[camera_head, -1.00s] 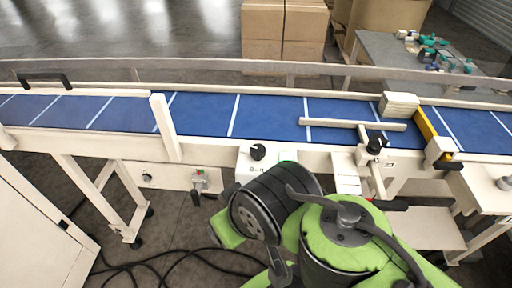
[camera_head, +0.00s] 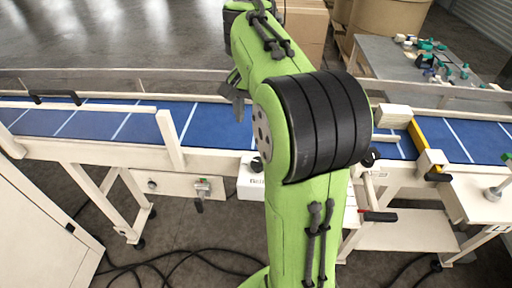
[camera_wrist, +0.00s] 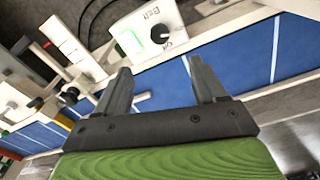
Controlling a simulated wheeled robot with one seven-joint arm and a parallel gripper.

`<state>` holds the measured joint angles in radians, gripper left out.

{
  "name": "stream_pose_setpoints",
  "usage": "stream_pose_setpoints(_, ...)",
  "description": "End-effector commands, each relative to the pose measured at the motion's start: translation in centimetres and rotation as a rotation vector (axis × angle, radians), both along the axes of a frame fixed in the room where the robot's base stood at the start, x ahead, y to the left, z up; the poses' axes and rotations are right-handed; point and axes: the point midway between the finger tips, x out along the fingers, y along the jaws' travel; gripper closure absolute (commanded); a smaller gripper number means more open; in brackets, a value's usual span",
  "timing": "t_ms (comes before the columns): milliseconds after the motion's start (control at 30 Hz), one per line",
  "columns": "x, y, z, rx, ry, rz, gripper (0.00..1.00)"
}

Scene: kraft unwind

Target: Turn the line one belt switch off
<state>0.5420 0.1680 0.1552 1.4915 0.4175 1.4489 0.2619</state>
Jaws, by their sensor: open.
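The belt switch is a black rotary knob (camera_wrist: 160,34) on a white box (camera_wrist: 121,24) marked "Belt", with a lit green patch beside it. In the head view the knob (camera_head: 258,165) shows at the edge of my arm, which hides much of the box. My gripper (camera_wrist: 158,72) is open and empty, its two grey fingers apart. In the wrist view the knob lies beyond the fingertips, not touched. In the head view my gripper (camera_head: 236,96) hangs over the blue belt, partly hidden by my arm.
The blue conveyor belt (camera_head: 98,120) runs across behind the box, with pale rails. A red-handled lever (camera_head: 378,216) sticks out at the right. Cables lie on the floor.

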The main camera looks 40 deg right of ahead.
Motion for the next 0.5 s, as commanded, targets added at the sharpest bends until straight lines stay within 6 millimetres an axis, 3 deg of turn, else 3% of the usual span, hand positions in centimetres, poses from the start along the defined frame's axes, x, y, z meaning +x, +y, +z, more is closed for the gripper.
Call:
stream_pose_setpoints(67,0.5,-1.2,0.0,0.027,0.011,-0.058,0.3)
stream_pose_setpoints(167,0.6,-1.4,-0.8,0.036,0.016,-0.077,0.3)
stream_pose_setpoints(500,0.5,-1.3,-9.2,0.034,0.016,-0.072,0.3)
